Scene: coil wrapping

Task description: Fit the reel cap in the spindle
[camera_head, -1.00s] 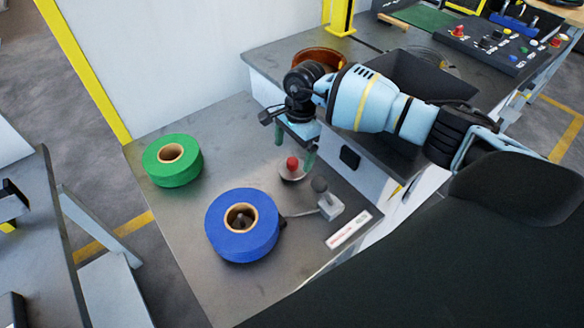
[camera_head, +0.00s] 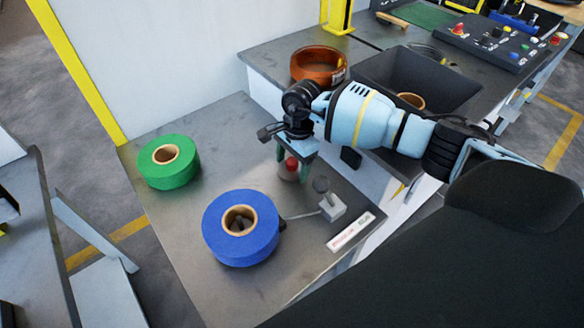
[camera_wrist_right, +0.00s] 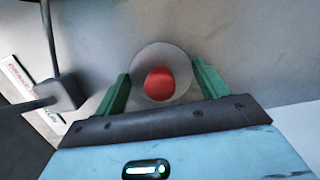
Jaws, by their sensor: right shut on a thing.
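The reel cap (camera_head: 290,166) has a red knob and a pale round disc. My right gripper (camera_head: 291,165) is shut on it, with its green fingers on either side. In the right wrist view the cap (camera_wrist_right: 160,84) sits between the two fingers (camera_wrist_right: 160,90). Whether it touches the table is hard to tell. A blue reel (camera_head: 240,240) lies on the table, left of and nearer than the gripper. A dark spindle (camera_head: 239,224) shows inside its core. My left gripper is not in view.
A green reel (camera_head: 168,170) lies at the back left of the grey table (camera_head: 190,240). A lever with a grey base (camera_head: 333,208) stands right of the blue reel. A raised bench holds an orange roll (camera_head: 318,62) and a black bin (camera_head: 440,75).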

